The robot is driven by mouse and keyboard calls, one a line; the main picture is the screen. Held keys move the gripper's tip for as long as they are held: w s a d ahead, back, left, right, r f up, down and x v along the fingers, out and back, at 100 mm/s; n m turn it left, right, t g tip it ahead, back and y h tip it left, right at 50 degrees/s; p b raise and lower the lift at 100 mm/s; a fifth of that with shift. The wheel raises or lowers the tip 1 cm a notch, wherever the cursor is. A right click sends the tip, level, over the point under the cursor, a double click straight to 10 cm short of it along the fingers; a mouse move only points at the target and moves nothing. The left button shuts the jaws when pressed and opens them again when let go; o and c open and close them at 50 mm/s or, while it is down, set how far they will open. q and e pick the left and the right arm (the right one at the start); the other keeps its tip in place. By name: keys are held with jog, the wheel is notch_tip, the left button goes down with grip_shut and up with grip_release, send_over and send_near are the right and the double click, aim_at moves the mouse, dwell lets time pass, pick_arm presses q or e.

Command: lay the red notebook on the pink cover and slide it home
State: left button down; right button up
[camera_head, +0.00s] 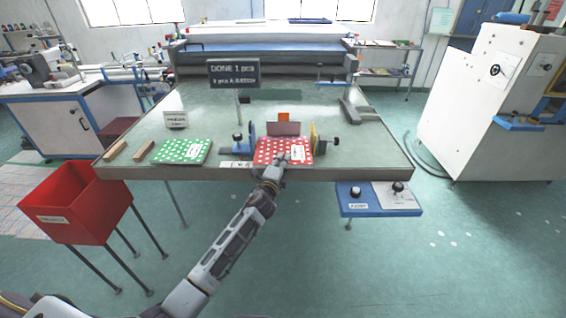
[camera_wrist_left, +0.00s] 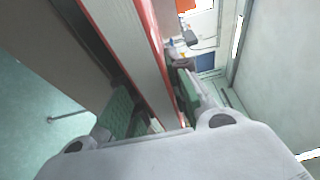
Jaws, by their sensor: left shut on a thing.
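The red notebook (camera_head: 268,149) with white dots and a white label is at the front edge of the table, in the middle. My left gripper (camera_head: 279,161) is shut on its near edge. In the left wrist view the notebook's pages and red cover edges (camera_wrist_left: 133,45) run between the green-padded fingers of the gripper (camera_wrist_left: 152,100). My right gripper is not in view.
A green dotted notebook (camera_head: 181,151) and wooden blocks (camera_head: 116,151) lie left on the table (camera_head: 350,150). A sign (camera_head: 233,73) stands behind. A red bin (camera_head: 75,205) is front left.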

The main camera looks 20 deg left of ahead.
pick_arm(q)
jog(key=shift+f, duration=0.15)
dwell(0.5)
jog(key=c, duration=1.2)
grip_release()
jog(key=shift+c, duration=0.2)
jog(key=shift+f, duration=0.2)
jog(key=shift+b, duration=0.35)
jog(key=shift+s+d, duration=0.1)
jog(key=shift+s, duration=0.1)
jog(key=s+d, duration=0.2)
jog(key=s, duration=0.7)
jog(key=shift+d, duration=0.3)
dwell(1.0)
jog(key=shift+s, duration=0.15)
jog(key=shift+n, duration=0.4)
